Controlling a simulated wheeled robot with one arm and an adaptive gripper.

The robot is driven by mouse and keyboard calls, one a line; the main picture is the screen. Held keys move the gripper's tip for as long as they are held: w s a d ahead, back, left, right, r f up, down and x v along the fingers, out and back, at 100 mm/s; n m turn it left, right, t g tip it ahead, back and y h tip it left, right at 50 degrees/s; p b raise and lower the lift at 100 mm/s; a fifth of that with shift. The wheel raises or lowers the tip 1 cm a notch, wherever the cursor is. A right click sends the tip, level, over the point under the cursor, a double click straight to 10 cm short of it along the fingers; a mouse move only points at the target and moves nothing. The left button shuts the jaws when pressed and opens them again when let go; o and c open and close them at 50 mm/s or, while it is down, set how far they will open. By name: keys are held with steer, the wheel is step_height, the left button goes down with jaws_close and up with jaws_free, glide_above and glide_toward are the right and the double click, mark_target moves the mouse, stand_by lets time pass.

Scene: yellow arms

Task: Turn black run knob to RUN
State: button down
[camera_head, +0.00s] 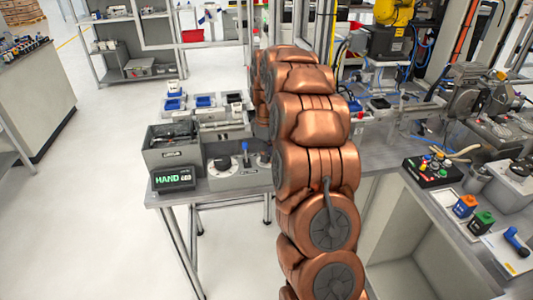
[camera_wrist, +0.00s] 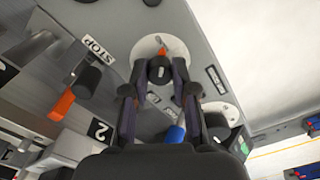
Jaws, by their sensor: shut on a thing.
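In the wrist view a black knob (camera_wrist: 160,71) with a red-orange pointer stands on a round white plate (camera_wrist: 146,47) on a grey panel. My gripper (camera_wrist: 159,72) has one finger on each side of this knob and is shut on it. A small label beside the plate is too small to read. In the head view my copper arm hides my gripper and this knob.
A second black knob on a white dial (camera_head: 222,163) and a blue-handled lever (camera_head: 246,148) are close by. A sign reading HAND (camera_head: 173,178) stands in front of a grey bin (camera_head: 172,157). The wrist view shows a STOP label (camera_wrist: 98,50) and an orange-tipped handle (camera_wrist: 62,105).

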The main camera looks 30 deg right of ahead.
steer(key=shift+m+b, duration=0.3)
steer(key=m+b, duration=0.2)
steer(key=shift+f+m+b, duration=0.2)
steer(key=shift+m+b, duration=0.15)
steer(key=shift+m, duration=0.05)
steer(key=m+b, duration=0.3)
steer(key=m, duration=0.2)
steer(key=shift+r+m, duration=0.1)
steer(key=shift+m, duration=0.2)
steer(key=m+b, duration=0.2)
steer(key=m, duration=0.2)
steer(key=shift+r+m+b, duration=0.1)
steer(key=shift+m+b, duration=0.9)
steer(key=shift+m, duration=1.4)
steer(key=c, duration=0.9)
jaws_free()
steer(key=shift+c, duration=0.2)
steer(key=shift+r, duration=0.1)
